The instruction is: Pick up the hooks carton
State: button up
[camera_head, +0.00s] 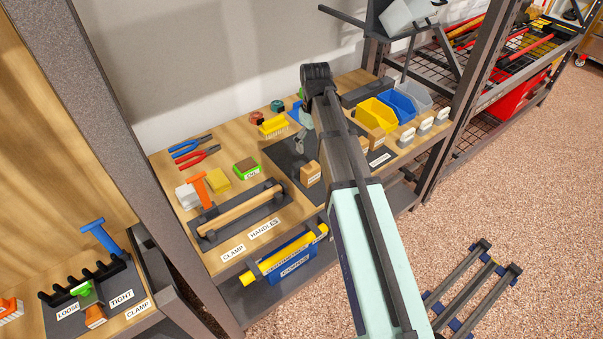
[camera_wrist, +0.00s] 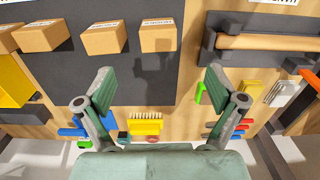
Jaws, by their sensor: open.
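Several small tan cartons with white labels stand in a row on the dark mat.
A yellow brush (camera_head: 274,125) lies behind the mat. A clamp-handle tray (camera_head: 240,226) with a wooden bar is at left, near a green-and-brown block (camera_head: 246,169). Yellow and blue bins (camera_head: 398,104) stand at right. Steel uprights flank the bench. Bare mat shows between my fingers.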

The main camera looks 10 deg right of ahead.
aim_at(310, 175)
jog(key=f+p, duration=0.1)
jog(key=f, duration=0.4)
jog(key=f+p, duration=0.1)
jog(key=f, duration=0.4)
jog(key=w+f+p, duration=0.1)
jog(key=f+p, duration=0.1)
jog(key=f, duration=0.4)
jog(key=shift+a, duration=0.15)
jog(key=shift+c, duration=0.4)
jog(key=c, duration=1.2)
